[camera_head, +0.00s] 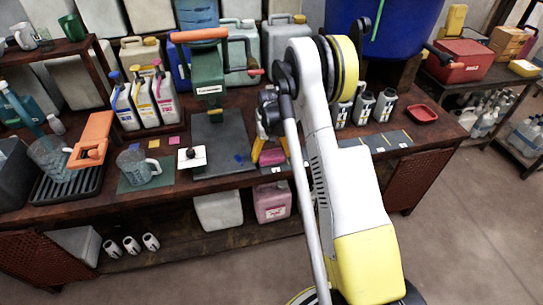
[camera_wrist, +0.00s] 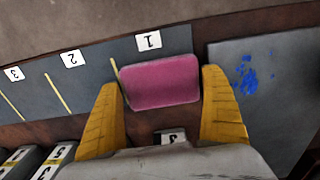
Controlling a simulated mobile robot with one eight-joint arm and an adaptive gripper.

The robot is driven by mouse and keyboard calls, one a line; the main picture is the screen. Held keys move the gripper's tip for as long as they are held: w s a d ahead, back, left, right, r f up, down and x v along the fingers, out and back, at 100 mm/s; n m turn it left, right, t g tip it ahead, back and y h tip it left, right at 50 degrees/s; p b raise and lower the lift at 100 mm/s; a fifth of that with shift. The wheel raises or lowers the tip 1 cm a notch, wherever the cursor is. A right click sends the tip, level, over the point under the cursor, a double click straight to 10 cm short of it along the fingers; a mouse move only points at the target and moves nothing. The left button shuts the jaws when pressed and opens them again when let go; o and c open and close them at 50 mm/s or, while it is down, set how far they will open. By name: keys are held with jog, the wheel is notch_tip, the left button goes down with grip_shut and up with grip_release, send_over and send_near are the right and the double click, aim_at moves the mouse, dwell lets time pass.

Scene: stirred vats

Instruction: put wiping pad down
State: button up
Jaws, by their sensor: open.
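The wiping pad (camera_wrist: 160,82) is a pink rounded block in the wrist view. It lies by the label 1 on a dark numbered strip (camera_wrist: 85,84), partly over the strip's near edge. My gripper (camera_wrist: 162,85) is open, with one yellow finger on each side of the pad. The left fingertip is very close to the pad; I cannot tell whether it touches.
A grey plate (camera_wrist: 265,95) with blue smears lies right of the pad. The bench (camera_head: 230,185) also holds a green press (camera_head: 208,85), several jugs and white numbered bottles (camera_head: 362,108). A red tray (camera_head: 421,114) stands to the right. A blue vat (camera_head: 385,25) is behind my arm.

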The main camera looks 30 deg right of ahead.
jog(key=shift+a, duration=0.1)
notch_tip(320, 180, up, 12)
jog(key=p, duration=0.4)
notch_tip(320, 180, up, 12)
jog(key=t, duration=0.2)
send_over(271, 155)
jog(key=s+a, duration=0.4)
jog(key=a, duration=0.2)
jog(key=s+a+r+n+t, duration=0.1)
jog(key=s+a+r+t, duration=0.1)
jog(key=s+a+r, duration=0.4)
jog(key=s+a+r+n+t, duration=0.1)
jog(key=s+a+r, duration=0.25)
jog(key=s, duration=0.45)
jog(key=s+a+n+t, duration=0.1)
jog(key=s+a+t, duration=0.1)
jog(key=s, duration=0.7)
jog(key=shift+a+f, duration=0.15)
jog(key=shift+a, duration=0.2)
jog(key=shift+d, duration=0.1)
